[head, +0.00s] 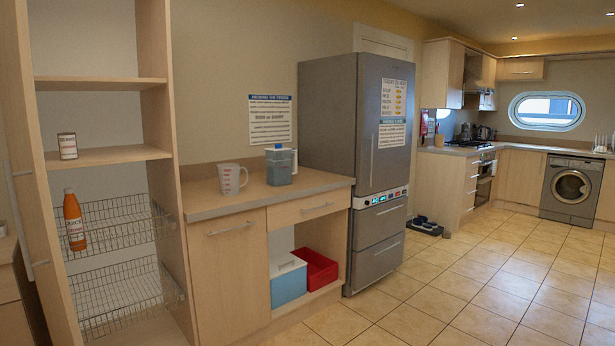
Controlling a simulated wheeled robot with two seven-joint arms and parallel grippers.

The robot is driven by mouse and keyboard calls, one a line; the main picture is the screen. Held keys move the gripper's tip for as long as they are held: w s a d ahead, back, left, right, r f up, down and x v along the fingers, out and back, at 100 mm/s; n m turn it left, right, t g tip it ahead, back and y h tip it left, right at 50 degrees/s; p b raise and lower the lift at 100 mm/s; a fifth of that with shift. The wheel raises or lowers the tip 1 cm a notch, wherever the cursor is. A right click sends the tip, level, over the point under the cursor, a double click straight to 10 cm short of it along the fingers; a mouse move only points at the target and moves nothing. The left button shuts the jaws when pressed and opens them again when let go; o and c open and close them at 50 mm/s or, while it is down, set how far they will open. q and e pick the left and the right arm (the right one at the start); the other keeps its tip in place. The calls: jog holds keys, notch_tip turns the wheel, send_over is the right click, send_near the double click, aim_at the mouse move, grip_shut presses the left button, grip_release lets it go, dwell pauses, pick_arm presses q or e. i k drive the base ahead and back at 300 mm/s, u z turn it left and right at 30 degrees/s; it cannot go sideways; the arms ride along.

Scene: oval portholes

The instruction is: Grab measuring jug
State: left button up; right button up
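The measuring jug (230,179) is translucent with reddish markings and a handle on its right side. It stands upright on the wooden counter (312,183), left of a blue-grey container with a white part (279,166). The jug and the container are apart. Neither of my grippers shows in the head view.
A tall open shelf unit (107,157) on the left holds a can (67,146) and an orange bottle (74,220). A grey fridge (345,150) borders the counter's right end. Below the counter are a blue-and-white box (288,283) and red crate (316,269). Tiled floor (450,285) is open at right.

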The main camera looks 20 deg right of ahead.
aim_at(228, 174)
jog(key=z, duration=0.8)
jog(key=i, duration=2.55)
jog(key=u, duration=1)
